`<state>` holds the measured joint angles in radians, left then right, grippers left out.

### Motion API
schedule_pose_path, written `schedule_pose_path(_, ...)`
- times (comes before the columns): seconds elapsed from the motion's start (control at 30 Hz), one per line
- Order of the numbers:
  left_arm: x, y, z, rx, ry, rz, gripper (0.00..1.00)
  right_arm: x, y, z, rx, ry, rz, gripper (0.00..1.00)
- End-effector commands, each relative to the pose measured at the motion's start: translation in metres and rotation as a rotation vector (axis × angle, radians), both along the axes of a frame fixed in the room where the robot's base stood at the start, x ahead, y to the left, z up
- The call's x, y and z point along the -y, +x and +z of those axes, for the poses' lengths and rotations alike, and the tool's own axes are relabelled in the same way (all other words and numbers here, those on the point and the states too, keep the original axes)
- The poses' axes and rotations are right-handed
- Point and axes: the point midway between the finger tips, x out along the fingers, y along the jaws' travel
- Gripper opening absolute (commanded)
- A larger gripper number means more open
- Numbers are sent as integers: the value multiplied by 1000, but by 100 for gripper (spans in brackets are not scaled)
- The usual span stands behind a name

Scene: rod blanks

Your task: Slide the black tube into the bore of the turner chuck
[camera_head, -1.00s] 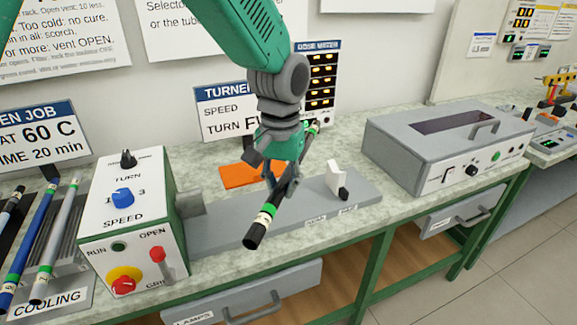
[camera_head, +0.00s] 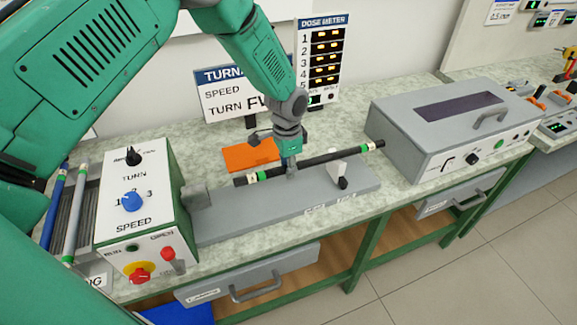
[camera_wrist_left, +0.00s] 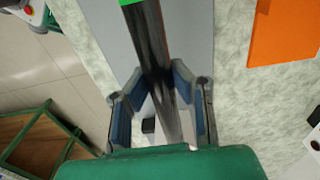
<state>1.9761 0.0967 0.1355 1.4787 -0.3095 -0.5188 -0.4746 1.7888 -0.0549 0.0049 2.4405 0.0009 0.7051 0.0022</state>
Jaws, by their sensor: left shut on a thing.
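The black tube (camera_head: 316,161), with green and white bands near its ends, is held by my left gripper (camera_head: 291,169) near its middle. It lies roughly along the grey bed and above it, its left end pointing toward the chuck. In the left wrist view the tube (camera_wrist_left: 150,45) runs between the two fingers of the gripper (camera_wrist_left: 162,98). The turner chuck (camera_head: 195,198) is a grey block on the right side of the turner box (camera_head: 130,205). The tube's left end is apart from it, to its upper right. The bore is not visible. My right gripper is out of view.
A white support (camera_head: 338,168) with a black knob stands on the grey bed (camera_head: 270,208), near the tube's right half. An orange mat (camera_head: 249,157) lies behind. A grey oven-like box (camera_head: 440,120) stands right, near the tube's right end. Other rods (camera_head: 77,205) lie at left.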

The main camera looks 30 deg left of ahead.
Motion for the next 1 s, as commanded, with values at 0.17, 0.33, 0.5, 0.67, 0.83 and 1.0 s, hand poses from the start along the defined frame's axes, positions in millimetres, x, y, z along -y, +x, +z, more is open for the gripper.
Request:
schedule_pose_path(0.17,1,0,-3,-33,-35,12,0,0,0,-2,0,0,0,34)
schedule_pose_path(0.33,-1,2,-9,-121,-156,24,0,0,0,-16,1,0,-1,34)
schedule_pose_path(0.5,-11,-13,-2,-133,-162,16,0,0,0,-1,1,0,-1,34)
schedule_pose_path(0.67,-22,-26,-1,-132,-162,15,0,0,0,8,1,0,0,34)
schedule_pose_path(0.83,-31,-36,-3,-132,-161,15,0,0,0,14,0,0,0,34)
schedule_pose_path(1.0,-35,-42,-3,-130,-160,15,0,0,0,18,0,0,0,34)
